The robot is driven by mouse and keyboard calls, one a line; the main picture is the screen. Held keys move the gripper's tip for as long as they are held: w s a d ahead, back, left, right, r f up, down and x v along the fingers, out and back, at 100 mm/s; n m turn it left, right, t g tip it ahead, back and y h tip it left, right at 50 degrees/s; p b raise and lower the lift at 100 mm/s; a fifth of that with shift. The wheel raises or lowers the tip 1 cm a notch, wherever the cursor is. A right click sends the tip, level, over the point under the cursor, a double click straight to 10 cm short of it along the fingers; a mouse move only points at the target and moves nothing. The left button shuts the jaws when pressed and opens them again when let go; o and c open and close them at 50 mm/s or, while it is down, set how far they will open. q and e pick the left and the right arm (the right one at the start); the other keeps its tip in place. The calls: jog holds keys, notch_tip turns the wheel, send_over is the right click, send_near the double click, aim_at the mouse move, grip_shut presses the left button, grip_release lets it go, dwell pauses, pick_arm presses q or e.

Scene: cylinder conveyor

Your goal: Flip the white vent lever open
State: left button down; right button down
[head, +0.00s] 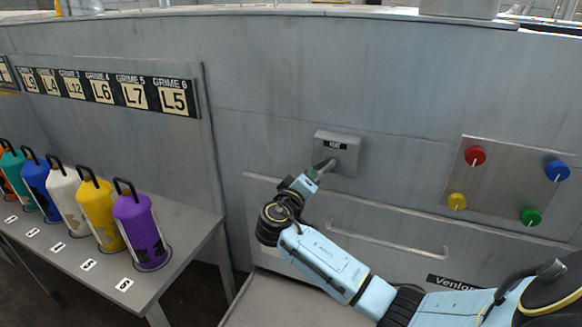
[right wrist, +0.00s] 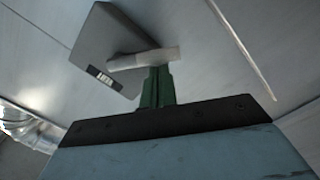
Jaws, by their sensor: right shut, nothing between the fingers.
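The grey vent box (head: 346,143), labelled VENT, is fixed to the grey wall in the middle of the head view. Its short pale lever (head: 327,165) sticks out from its lower left front. My right gripper (head: 314,174) is shut and empty, with its tips at the lever. In the right wrist view the white lever (right wrist: 140,59) lies across the front of the vent box (right wrist: 112,42). There the green fingers of my right gripper (right wrist: 158,72) meet or overlap the lever's lower edge; I cannot tell whether they touch. My left gripper is not in view.
A panel (head: 500,185) with red, blue, yellow and green knobs is at right. A drawer handle (head: 388,242) sits below the vent box. A table (head: 195,222) at left carries several coloured cylinders, beneath a label board (head: 110,88). The wall around the vent box is clear.

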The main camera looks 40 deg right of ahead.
jog(key=shift+s+d+f+n+p, duration=0.2)
jog(key=shift+s+f+n+p, duration=0.3)
jog(key=shift+n, duration=0.75)
jog(key=shift+s+d+f+n+p, duration=0.3)
jog(key=shift+n+p, duration=0.35)
jog(key=shift+n, duration=0.55)
jog(key=shift+s+d+f+n+p, duration=0.15)
jog(key=shift+s+f+n+p, duration=0.35)
jog(key=shift+n, duration=0.75)
jog(key=shift+w, duration=0.1)
jog(key=s+a+b, duration=0.2)
jog(key=a, duration=0.9)
jog(key=shift+a+b, duration=0.2)
jog(key=shift+b, duration=0.1)
